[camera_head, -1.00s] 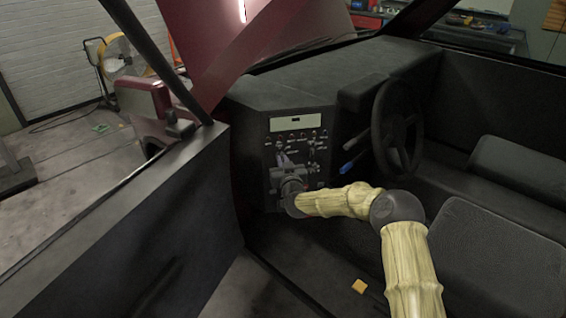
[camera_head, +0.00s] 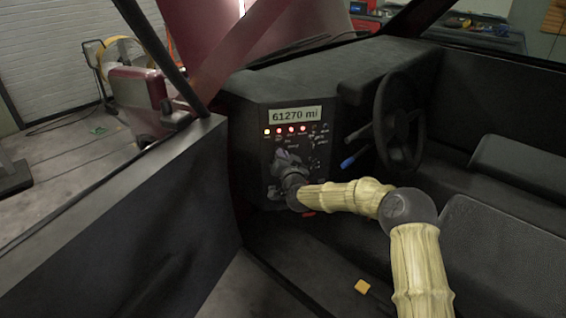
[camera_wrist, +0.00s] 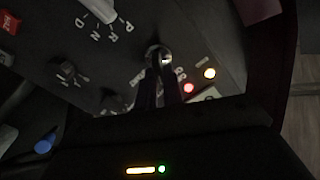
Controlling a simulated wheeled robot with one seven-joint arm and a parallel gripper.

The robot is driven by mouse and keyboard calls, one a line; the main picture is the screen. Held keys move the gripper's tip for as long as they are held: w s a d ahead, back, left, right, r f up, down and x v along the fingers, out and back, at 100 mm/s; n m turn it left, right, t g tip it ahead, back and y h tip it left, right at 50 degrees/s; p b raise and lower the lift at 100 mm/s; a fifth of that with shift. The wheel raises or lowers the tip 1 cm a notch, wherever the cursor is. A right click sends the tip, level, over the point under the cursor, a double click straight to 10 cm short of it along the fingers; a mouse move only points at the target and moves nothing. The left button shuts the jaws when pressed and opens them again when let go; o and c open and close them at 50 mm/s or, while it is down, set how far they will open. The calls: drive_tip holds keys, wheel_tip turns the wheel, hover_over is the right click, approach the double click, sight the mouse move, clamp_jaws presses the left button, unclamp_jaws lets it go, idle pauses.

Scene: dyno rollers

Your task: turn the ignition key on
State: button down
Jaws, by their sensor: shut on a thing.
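The ignition (camera_wrist: 158,53) is a round metal lock in the dark dash panel, upper middle of the wrist view. My gripper (camera_wrist: 160,72) is at the lock, its two dark fingers shut close together on the ignition key, which they mostly hide. In the head view my gripper (camera_head: 284,160) is against the lower dash panel (camera_head: 265,165) and covers the key. The display (camera_head: 293,116) above is lit and reads 61270 mi.
A gear lever (camera_wrist: 98,8) with P-R-N-D letters and a dark knob (camera_wrist: 68,72) are near the fingers. The steering wheel (camera_head: 397,125) and blue-tipped stalk (camera_head: 347,163) stand to the right.

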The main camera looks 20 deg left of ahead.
drive_tip(key=shift+d+m+b, duration=0.1)
drive_tip(key=shift+m+b, duration=0.75)
drive_tip(key=shift+m, duration=0.45)
drive_tip(key=shift+w, duration=0.1)
drive_tip(key=c, duration=1.6)
unclamp_jaws()
drive_tip(key=shift+o, duration=0.4)
drive_tip(key=shift+d, duration=0.1)
drive_tip(key=v, duration=1.7)
drive_tip(key=shift+s, duration=0.3)
drive_tip(key=shift+f, duration=0.1)
